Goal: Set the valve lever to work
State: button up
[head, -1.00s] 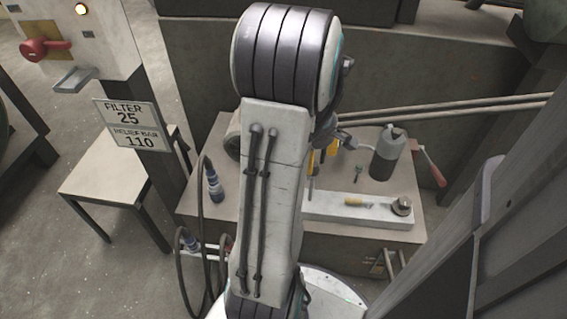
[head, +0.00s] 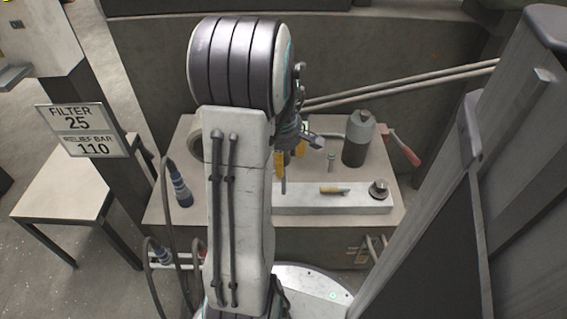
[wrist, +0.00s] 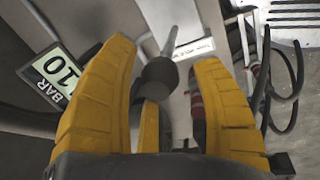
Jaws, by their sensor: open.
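In the wrist view a grey rod with a dark round knob (wrist: 159,74), apparently the valve lever, shows between the yellow fingers of my gripper (wrist: 163,58). A white label strip (wrist: 194,47) with small dark lettering lies beside the rod; I cannot read its words surely. The fingers are apart, on either side of the knob; I cannot tell whether they touch it. In the head view the yellow fingers of my gripper (head: 290,162) show over the bench, partly behind my arm. The lever cannot be made out there.
A FILTER 25 sign (head: 84,130) stands left.

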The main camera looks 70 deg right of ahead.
jog(key=shift+f, duration=0.4)
jog(key=shift+d, duration=0.1)
grip_shut()
dwell(0.3)
